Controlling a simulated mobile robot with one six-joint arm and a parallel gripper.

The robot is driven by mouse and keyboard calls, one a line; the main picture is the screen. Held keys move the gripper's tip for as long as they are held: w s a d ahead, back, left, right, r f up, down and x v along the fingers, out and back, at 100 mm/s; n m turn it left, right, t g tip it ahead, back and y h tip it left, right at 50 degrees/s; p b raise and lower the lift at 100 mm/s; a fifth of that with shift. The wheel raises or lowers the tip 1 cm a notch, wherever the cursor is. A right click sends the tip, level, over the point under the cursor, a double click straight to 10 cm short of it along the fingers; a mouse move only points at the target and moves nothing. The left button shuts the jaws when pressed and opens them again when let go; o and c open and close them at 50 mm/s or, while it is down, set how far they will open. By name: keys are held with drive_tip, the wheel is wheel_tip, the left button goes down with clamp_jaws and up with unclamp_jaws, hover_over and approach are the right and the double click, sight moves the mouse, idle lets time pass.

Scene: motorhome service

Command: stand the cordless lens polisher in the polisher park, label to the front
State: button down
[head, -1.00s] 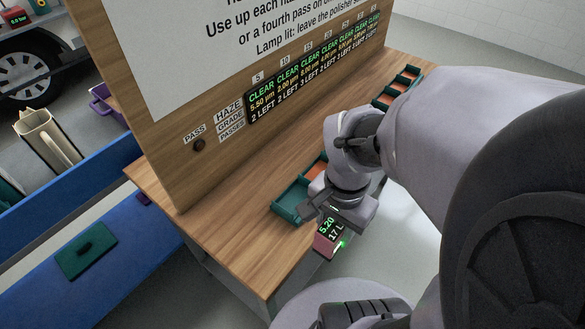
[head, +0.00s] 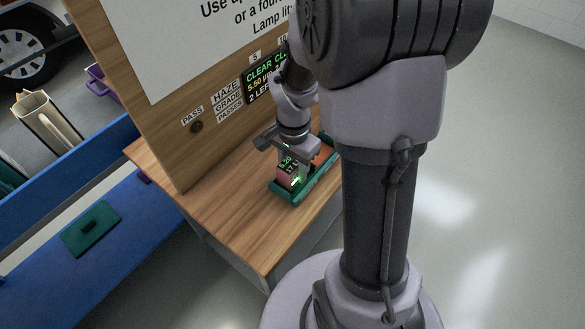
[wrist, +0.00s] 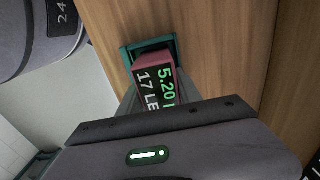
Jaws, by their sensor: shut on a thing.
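The lens polisher (head: 287,174) is a small reddish block with a black display reading 5.20 in green and 17 in white. My gripper (head: 290,153) is shut on its upper part from above. In the wrist view the polisher (wrist: 154,80) is within or just over the green tray walls (wrist: 173,42), beyond the dark gripper edge. I cannot tell whether its base touches the tray floor, or whether this tray is the polisher park.
A wooden board (head: 165,125) with a sign and a grade display (head: 261,81) stands behind the tray. A lamp (head: 196,127) is under the PASS label. The bench top (head: 220,215) left of the tray is clear. A blue bench (head: 75,265) stands further left.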

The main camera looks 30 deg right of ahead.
drive_tip(key=shift+r, duration=0.15)
drive_tip(key=shift+f, duration=0.2)
drive_tip(key=c, duration=0.8)
unclamp_jaws()
wheel_tip(320, 180, up, 14)
drive_tip(key=p, duration=0.5)
drive_tip(key=s+a+r+n+t, duration=0.2)
drive_tip(key=s+a+r+n, duration=0.1)
drive_tip(key=a, duration=0.2)
drive_tip(key=s+a+r+n+t+y, duration=0.1)
drive_tip(key=s+a+r+n+t, duration=0.1)
drive_tip(key=s+a+r+n, duration=0.1)
drive_tip(key=s+a+r+n+t+y, duration=0.1)
drive_tip(key=s+a+r+n, duration=0.2)
drive_tip(key=s+a+r, duration=0.1)
drive_tip(key=shift+s+a+r+n+t, duration=0.2)
drive_tip(key=shift+s+a, duration=0.15)
drive_tip(key=shift+a, duration=0.35)
drive_tip(key=shift+s+a+r+n+t, duration=0.1)
drive_tip(key=shift+s+a+r+t, duration=0.2)
drive_tip(key=shift+a, duration=0.35)
